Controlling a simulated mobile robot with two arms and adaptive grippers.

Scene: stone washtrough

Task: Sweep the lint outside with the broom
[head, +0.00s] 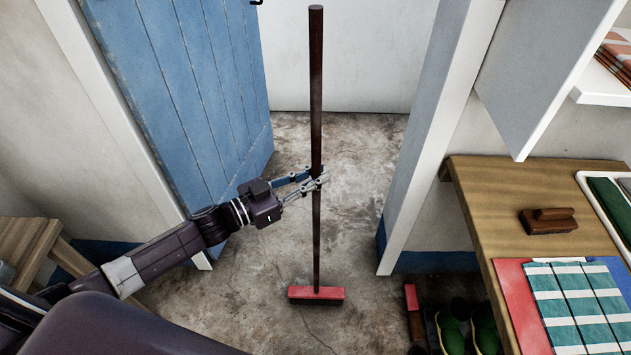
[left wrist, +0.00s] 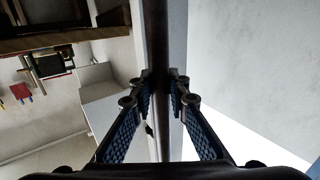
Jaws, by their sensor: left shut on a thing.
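The broom (head: 316,230) stands nearly upright in the head view, with a long dark handle and a red head (head: 316,293) low at the floor. My left gripper (head: 318,180) is shut around the middle of the handle. In the left wrist view the handle (left wrist: 158,60) runs between the two blue-padded fingers. I cannot make out any lint on the stained floor. I cannot tell whether the bristles touch the floor. My right gripper is not in view.
A blue door (head: 190,90) stands open at the left of the doorway, with a white post (head: 435,130) at the right. Bare floor (head: 350,190) lies between them. A wooden table (head: 480,190) with a brush (head: 548,221) and striped cloth (head: 575,300) stands right; green boots (head: 455,325) sit below.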

